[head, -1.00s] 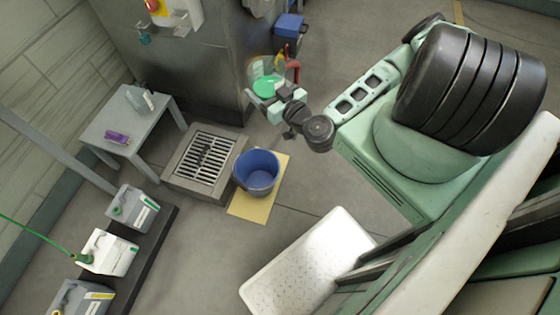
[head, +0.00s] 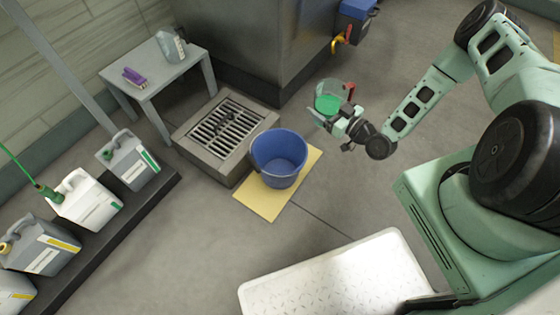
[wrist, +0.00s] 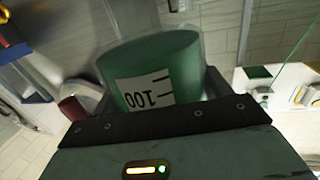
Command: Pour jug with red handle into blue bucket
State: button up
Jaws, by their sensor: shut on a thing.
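A clear jug with green liquid (head: 328,104) is held upright or nearly so, above the floor. Its red handle (head: 350,92) is on the right side. My gripper (head: 335,122) is shut on the jug. In the wrist view the jug (wrist: 185,65) fills the middle, with a 100 mark on its label, and part of the red handle (wrist: 72,108) shows at its left. The blue bucket (head: 275,178) stands upright on a yellow mat, to the left of and below the jug in the head view. The bucket's visible inside looks empty.
The yellow mat (head: 262,204) lies beside a raised floor drain (head: 184,140). A grey table (head: 170,82) stands at the left back. Several canisters (head: 85,203) line the lower left. A metal cabinet (head: 235,45) and a yellow-red tap (head: 341,41) are behind. A white platform (head: 330,270) is in front.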

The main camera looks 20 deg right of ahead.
jog(key=w+a+f+n+g+y+b, duration=0.1)
jog(key=w+f+n+g+y+b, duration=0.1)
jog(key=w+f+b, duration=0.4)
jog(key=w+a+f+n+g+y+b, duration=0.2)
jog(key=w+f+b, duration=0.5)
jog(key=f+b, duration=0.5)
jog(key=y+b, duration=0.1)
jog(key=b, duration=0.4)
jog(key=shift+w+f+n+y, duration=0.15)
jog(key=shift+n+y, duration=0.15)
